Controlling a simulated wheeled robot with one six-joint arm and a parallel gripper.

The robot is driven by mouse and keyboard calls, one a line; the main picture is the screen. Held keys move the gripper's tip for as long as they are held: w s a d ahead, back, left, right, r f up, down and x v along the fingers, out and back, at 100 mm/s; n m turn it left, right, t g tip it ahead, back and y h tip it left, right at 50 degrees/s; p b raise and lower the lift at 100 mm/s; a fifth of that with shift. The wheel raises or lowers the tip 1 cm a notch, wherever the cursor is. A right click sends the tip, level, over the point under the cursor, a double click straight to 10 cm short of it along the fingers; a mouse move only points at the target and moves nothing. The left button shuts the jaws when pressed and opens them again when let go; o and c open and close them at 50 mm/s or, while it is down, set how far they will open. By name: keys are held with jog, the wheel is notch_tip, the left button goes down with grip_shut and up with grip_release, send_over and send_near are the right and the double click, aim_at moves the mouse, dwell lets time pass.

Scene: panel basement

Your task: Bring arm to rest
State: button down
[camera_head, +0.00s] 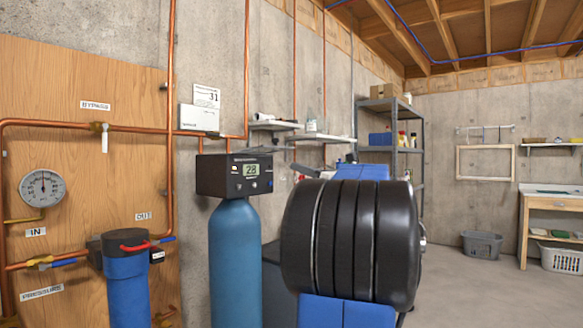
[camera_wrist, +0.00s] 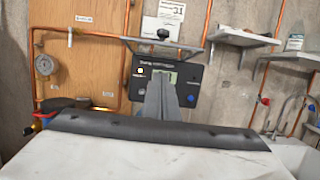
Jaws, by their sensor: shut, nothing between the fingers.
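My arm (camera_head: 352,240), with black rounded housings and blue parts, fills the middle of the head view. My gripper is hidden there. In the wrist view, my gripper (camera_wrist: 160,80) shows as two grey fingers, shut together and empty. They overlap the lower middle of a black control box (camera_wrist: 187,82) in the picture; I cannot tell the gap. In the head view, this box (camera_head: 216,175) shows "28" and sits on a blue tank (camera_head: 234,250).
Copper pipes (camera_head: 70,124), a round gauge (camera_head: 42,188) and a blue filter housing (camera_head: 126,285) are on the left. Wall shelves (camera_head: 320,137) and a metal rack (camera_head: 390,149) stand behind. A grey basket (camera_head: 482,244) and wooden table (camera_head: 548,202) are at right. Floor (camera_head: 460,295) is open at lower right.

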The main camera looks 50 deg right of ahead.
jog(key=v, duration=0.4)
jog(key=shift+s+r, duration=0.2)
jog(key=shift+r, duration=0.15)
jog(key=w+a+f+n+g+y, duration=0.1)
jog(key=w+a+f+n+g, duration=0.15)
jog(key=a+f, duration=0.4)
jog(key=w+a+f+n+g+y, duration=0.2)
jog(key=a+f+n, duration=0.2)
jog(key=a, duration=0.6)
jog(key=w+a+f+n+g+y, duration=0.1)
jog(key=w+a+f+n+g, duration=0.15)
jog(key=a+f, duration=0.45)
jog(key=s+a+f+n+g, duration=0.2)
jog(key=a+f+n, duration=0.1)
jog(key=a, duration=0.3)
jog(key=s+a+f+n+g, duration=0.2)
jog(key=a+f+n, duration=0.1)
jog(key=a, duration=0.2)
jog(key=s+a+f+n+g+h, duration=0.2)
jog(key=s+a+f+n+g, duration=0.2)
jog(key=s+a+f+n, duration=0.75)
jog(key=s+d+f+n+g+h, duration=0.1)
jog(key=s+d+f+n+h, duration=0.1)
jog(key=s+f+n, duration=0.6)
notch_tip(320, 180, down, 3)
jog(key=shift+s+r+h, duration=0.1)
jog(key=shift+s+h, duration=0.6)
jog(key=shift+h, duration=0.2)
